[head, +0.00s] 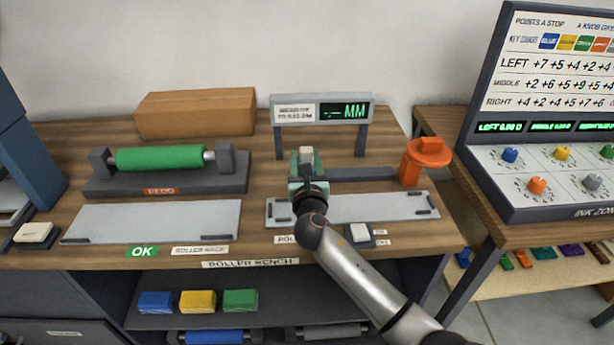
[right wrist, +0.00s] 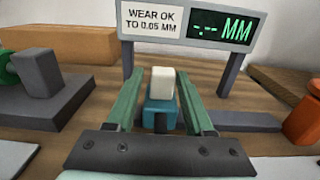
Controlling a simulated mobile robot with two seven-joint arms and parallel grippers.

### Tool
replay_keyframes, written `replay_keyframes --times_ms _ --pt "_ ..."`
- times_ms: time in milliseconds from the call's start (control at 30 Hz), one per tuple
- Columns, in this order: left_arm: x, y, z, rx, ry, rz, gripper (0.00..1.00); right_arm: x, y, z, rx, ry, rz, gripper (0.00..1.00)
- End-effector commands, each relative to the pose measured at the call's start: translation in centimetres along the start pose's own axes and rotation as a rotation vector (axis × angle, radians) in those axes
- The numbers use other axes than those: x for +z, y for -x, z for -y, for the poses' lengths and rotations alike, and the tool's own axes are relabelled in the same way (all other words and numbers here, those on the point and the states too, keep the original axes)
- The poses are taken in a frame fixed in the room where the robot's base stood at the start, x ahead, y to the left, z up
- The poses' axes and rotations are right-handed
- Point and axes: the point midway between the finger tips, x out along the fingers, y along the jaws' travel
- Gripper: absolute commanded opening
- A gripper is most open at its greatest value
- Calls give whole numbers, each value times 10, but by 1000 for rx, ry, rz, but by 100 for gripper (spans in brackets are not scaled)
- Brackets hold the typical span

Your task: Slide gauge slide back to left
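The gauge slide is a teal block with a cream knob (right wrist: 162,82) on top; the knob also shows in the head view (head: 306,154). It stands at the left end of the dark gauge rail (head: 365,174), below the gauge display (head: 320,110), which reads dashes and MM. My right gripper (head: 307,168) is over the slide, with one green finger on each side of it. In the right wrist view, gaps show between both fingers (right wrist: 161,74) and the slide, so the gripper is open. The slide's lower part is partly hidden. My left gripper is out of view.
An orange stop-like block (head: 425,162) stands at the rail's right end. A green roller (head: 160,158) lies in a dark cradle at left. A cardboard box (head: 195,112) is behind. Grey plates (head: 150,220) lie in front. A knob panel (head: 550,175) is at right.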

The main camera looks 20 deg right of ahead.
Motion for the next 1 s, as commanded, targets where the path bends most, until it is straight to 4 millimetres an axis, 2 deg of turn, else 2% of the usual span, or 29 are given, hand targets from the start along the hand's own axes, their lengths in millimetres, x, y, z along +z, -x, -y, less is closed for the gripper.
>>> replay_keyframes --times_ms 200,433,600,1000 --pt "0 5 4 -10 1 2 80 1 46 -1 3 -1 -1 52" --pt "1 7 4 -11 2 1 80 0 81 -1 3 0 -1 52" --pt "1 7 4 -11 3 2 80 0 91 -1 2 0 0 52" --pt "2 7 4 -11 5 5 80 0 91 -1 2 0 0 52"
